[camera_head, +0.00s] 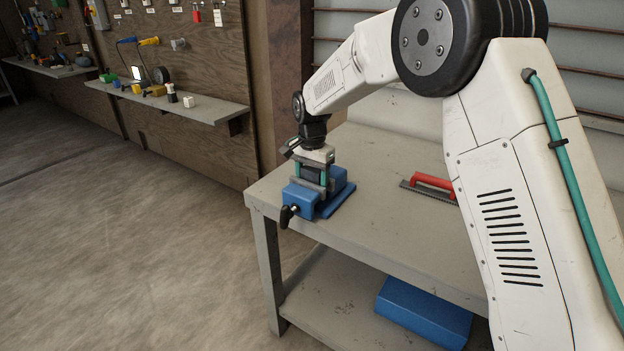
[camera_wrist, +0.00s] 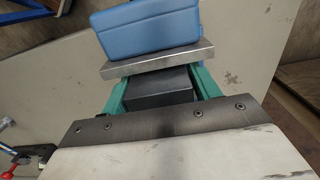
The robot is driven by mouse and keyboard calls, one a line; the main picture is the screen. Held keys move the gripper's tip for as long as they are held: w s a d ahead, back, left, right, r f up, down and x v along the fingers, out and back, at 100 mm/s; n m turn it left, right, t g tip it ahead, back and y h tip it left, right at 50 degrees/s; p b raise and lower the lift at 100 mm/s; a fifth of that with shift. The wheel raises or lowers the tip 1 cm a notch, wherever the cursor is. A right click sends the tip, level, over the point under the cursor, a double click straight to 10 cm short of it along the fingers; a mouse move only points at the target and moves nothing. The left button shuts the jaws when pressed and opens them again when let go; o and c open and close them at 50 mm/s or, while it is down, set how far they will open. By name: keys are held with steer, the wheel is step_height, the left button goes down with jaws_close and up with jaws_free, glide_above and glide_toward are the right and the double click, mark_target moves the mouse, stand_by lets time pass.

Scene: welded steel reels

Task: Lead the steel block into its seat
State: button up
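The steel block (camera_wrist: 160,92) is a dark grey piece between the two teal fingers of my gripper (camera_head: 312,182). In the wrist view my gripper (camera_wrist: 160,84) is shut on it, one finger at each side. A blue vise (camera_head: 300,196) with a black handle stands on the grey table, directly below my gripper. In the wrist view the blue vise body (camera_wrist: 145,27) and its bright steel jaw plate (camera_wrist: 160,58) lie just beyond the block. The block's lower end and the vise floor are hidden, so I cannot tell how deep it sits.
The vise is near the left corner of the table (camera_head: 400,240). A red-handled tool (camera_head: 434,182) lies to the right. A blue box (camera_head: 424,312) is on the lower shelf. A wall shelf (camera_head: 190,108) with tools is at the back left. The tabletop between vise and red-handled tool is clear.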

mark_target(312, 169)
steer(key=shift+r, duration=0.5)
stand_by(0.4)
steer(key=shift+r, duration=0.3)
steer(key=shift+r, duration=0.9)
steer(key=o, duration=0.6)
steer(key=shift+c, duration=0.2)
steer(key=shift+o, duration=0.7)
